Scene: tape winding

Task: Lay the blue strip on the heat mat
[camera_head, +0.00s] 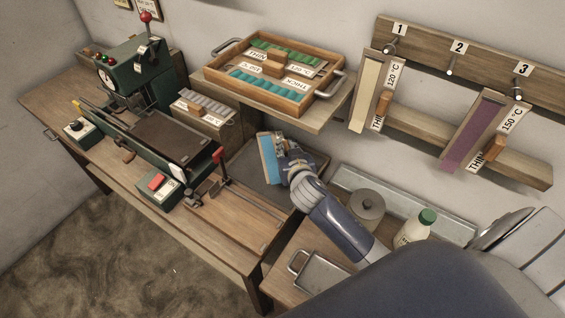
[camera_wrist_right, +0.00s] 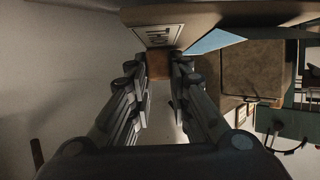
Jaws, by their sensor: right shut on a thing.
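The blue strip (camera_head: 267,158) is in my right gripper (camera_head: 284,150). In the right wrist view its blue end (camera_wrist_right: 215,41) shows beyond the fingers, with a label plate in front. My right gripper (camera_wrist_right: 160,72) is shut on the strip's wooden handle (camera_wrist_right: 158,65). In the head view the strip is above a dark shallow tray (camera_head: 245,172) at the back of the bench; I cannot tell the gap. A dark brown flat pad (camera_head: 165,137) on the green machine, to the left, looks like the heat mat. My left gripper is not in view.
A green press (camera_head: 140,75) with a gauge stands behind the pad. A board with a red lever (camera_head: 220,165) lies in front of the tray. A raised wooden tray (camera_head: 235,48) sits behind. Two strips hang on pegs 1 and 3; peg 2 (camera_head: 451,65) is empty.

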